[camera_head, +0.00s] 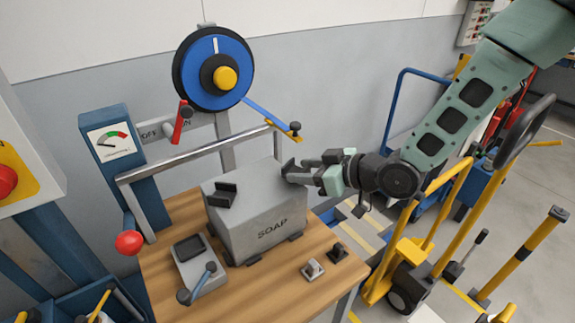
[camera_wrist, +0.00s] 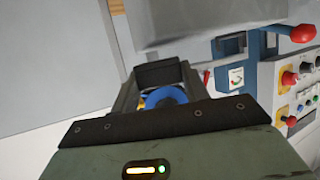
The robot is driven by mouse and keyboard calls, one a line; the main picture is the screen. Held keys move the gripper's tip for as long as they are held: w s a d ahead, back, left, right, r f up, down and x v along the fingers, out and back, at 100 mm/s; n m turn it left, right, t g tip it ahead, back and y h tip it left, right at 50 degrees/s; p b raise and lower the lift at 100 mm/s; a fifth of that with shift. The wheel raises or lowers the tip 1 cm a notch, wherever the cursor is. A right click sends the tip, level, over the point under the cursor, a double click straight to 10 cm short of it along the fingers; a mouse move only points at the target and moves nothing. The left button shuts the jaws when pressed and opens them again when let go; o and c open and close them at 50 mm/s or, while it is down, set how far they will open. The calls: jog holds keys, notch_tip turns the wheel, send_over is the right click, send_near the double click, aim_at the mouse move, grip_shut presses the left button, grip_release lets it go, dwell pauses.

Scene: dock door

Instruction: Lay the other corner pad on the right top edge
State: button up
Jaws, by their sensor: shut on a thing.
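A grey box marked SOAP (camera_head: 255,225) stands on the wooden table (camera_head: 165,275). One black corner pad (camera_head: 222,195) lies on its left top edge. My gripper (camera_head: 297,172) reaches in from the right and is shut on the other dark corner pad (camera_head: 287,166), at the box's right top edge. I cannot tell whether this pad touches the box. In the wrist view the held pad (camera_wrist: 158,74) shows between the fingers, and a grey surface, seemingly the box (camera_wrist: 185,22), fills the top.
A blue strap reel (camera_head: 205,70) and a metal rail (camera_head: 190,155) stand behind the box. A handled tool (camera_head: 195,260) lies front left on the table, with two small pieces (camera_head: 313,270) at front right. A yellow hand truck (camera_head: 410,255) stands right.

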aim_at(289, 170)
jog(key=w+a, duration=0.1)
jog(key=a+p, duration=0.1)
jog(key=w+a, duration=0.1)
jog(key=a, duration=0.1)
jog(key=shift+w+f, duration=0.25)
jog(key=shift+w, duration=0.05)
jog(key=shift+f+p, duration=0.3)
jog(key=shift+f, duration=0.2)
jog(key=shift+f, duration=0.2)
jog(key=o, duration=1)
